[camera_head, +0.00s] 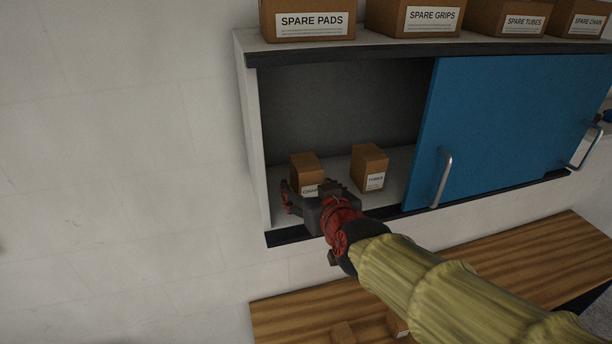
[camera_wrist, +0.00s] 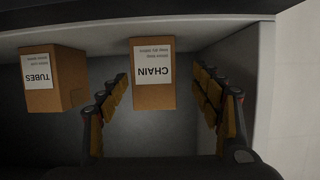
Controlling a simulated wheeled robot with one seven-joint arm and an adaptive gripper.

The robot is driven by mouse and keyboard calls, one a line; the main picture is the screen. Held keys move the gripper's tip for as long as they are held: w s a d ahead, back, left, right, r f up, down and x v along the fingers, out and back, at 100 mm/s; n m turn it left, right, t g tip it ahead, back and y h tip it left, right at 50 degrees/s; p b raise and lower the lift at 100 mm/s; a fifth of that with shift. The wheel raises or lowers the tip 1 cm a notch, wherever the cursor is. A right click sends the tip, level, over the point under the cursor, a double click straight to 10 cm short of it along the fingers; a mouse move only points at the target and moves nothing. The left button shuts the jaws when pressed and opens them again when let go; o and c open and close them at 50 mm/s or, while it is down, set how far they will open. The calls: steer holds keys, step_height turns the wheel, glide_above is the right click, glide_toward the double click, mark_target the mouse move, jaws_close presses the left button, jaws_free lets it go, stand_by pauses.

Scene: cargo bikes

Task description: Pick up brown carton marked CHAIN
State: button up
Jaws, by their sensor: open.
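The brown carton marked CHAIN (camera_head: 305,167) stands on the cabinet floor at the left end of the open bay. In the wrist view the carton (camera_wrist: 154,96) lies between the two fingers, with its white CHAIN label showing, upside down there. My gripper (camera_head: 310,193) is at the front of the carton, and its body hides the lower part of the label in the head view. In the wrist view my gripper (camera_wrist: 160,95) is open, with a visible gap between the carton and each finger.
A brown carton marked TUBES (camera_head: 369,168) stands just right of the CHAIN carton. A blue sliding door (camera_head: 500,120) with a metal handle covers the bay's right side. The cabinet's left wall (camera_head: 252,140) is close to my gripper. Several SPARE cartons stand on top. A wooden bench (camera_head: 285,318) is below.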

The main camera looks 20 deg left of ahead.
steer(key=x, duration=0.6)
steer(key=shift+w+d+f+b, duration=0.2)
steer(key=shift+w+d+b, duration=0.05)
steer(key=shift+b, duration=0.15)
steer(key=shift+s+d+r, duration=0.1)
steer(key=shift+s, duration=0.05)
steer(key=shift+c, duration=0.5)
steer(key=c, duration=1.3)
steer(key=shift+r, duration=0.1)
